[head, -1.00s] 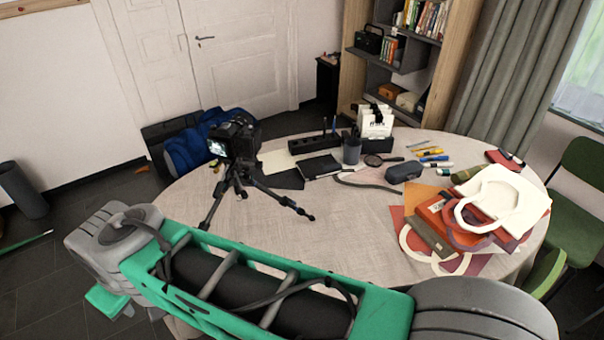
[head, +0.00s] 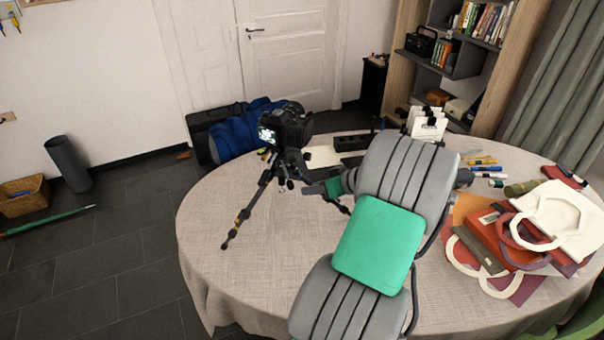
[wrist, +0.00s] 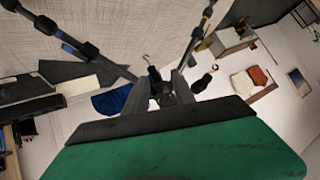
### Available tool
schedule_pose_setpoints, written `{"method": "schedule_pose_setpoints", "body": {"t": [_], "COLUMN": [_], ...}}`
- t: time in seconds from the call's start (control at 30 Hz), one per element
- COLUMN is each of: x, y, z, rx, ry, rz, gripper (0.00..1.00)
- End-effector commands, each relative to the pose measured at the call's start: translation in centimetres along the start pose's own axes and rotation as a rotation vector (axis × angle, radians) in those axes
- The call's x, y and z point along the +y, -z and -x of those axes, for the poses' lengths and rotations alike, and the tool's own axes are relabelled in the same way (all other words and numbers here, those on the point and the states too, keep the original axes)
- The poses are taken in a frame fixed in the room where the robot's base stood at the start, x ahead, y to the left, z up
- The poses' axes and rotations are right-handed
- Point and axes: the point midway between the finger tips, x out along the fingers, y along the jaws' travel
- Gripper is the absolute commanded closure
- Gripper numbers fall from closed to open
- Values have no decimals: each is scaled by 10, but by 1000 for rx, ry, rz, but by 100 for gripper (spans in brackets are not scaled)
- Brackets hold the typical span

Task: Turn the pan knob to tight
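A black camera (head: 284,130) sits on a small black tripod (head: 262,193) on the round table. In the head view my gripper (head: 314,188) reaches in from the right, close beside the tripod's upper part; my arm hides some of the table. In the wrist view my gripper (wrist: 162,88) has its two grey fingers apart, with dark tripod parts between or just behind them. A black knob-like part (wrist: 154,75) shows at the fingertips and another black handle-like part (wrist: 203,82) to the right. I cannot tell which is the pan knob, nor whether the fingers touch it.
The tripod legs spread on the table (head: 215,262) around the gripper. Cloth bags (head: 550,215) lie at the table's right, with pens and a white card holder (head: 427,122) at the back. The table's front left is clear.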

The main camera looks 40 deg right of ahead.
Motion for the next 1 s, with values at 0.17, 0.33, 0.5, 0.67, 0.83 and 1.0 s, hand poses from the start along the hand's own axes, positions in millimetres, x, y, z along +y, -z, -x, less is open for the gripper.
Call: {"method": "schedule_pose_setpoints", "body": {"t": [0.17,0.33,0.5,0.67,0.83,1.0], "x": [20,17,16,16,16,16], "y": [38,48,57,61,60,60], "z": [22,3,-29,-48,-51,-51], "rx": [240,254,252,251,251,251], "ry": [8,13,12,10,8,9], "rz": [180,196,195,195,194,194], "gripper": [69,69,69,69,69,75]}}
